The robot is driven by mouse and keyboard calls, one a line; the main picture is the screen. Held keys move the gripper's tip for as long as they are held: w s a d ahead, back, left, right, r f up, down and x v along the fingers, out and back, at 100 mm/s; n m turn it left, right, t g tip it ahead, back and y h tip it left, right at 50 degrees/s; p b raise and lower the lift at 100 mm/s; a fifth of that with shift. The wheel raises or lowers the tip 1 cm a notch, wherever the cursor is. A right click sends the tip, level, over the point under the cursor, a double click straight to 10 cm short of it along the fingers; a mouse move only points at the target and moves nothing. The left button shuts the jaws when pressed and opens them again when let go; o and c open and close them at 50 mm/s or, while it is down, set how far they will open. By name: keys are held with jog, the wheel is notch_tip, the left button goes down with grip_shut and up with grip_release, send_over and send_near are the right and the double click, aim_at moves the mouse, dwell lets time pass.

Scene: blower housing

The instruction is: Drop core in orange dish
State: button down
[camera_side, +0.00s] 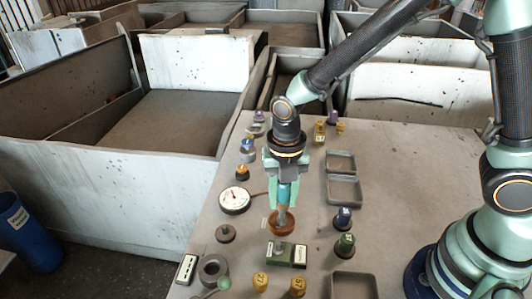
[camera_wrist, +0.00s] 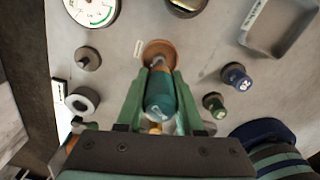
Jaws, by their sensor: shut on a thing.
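The core (camera_wrist: 160,97), a teal cylinder with an orange-brown lower part, stands roughly upright between the green fingers of my gripper (camera_wrist: 160,85). My gripper is shut on it. In the side view my gripper (camera_side: 284,190) points down over the orange dish (camera_side: 272,227), a small round brown-orange dish on the table. The dish also shows in the wrist view (camera_wrist: 158,46), just beyond the core's lower end. The core's lower end overlaps the dish in both views; I cannot tell whether it touches the dish's floor. Part of the dish is hidden behind the core.
A round dial gauge (camera_side: 235,200) lies left of the dish. A green block (camera_side: 284,254) stands just in front. Grey trays (camera_side: 343,190) and small labelled pegs (camera_side: 344,245) stand right. A grey ring (camera_side: 213,269) and a knobbed disc (camera_side: 226,233) are at the front left.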

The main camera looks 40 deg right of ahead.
jog(key=shift+f, duration=1.55)
dwell(1.4)
jog(key=shift+r, duration=0.1)
jog(key=shift+r, duration=3.9)
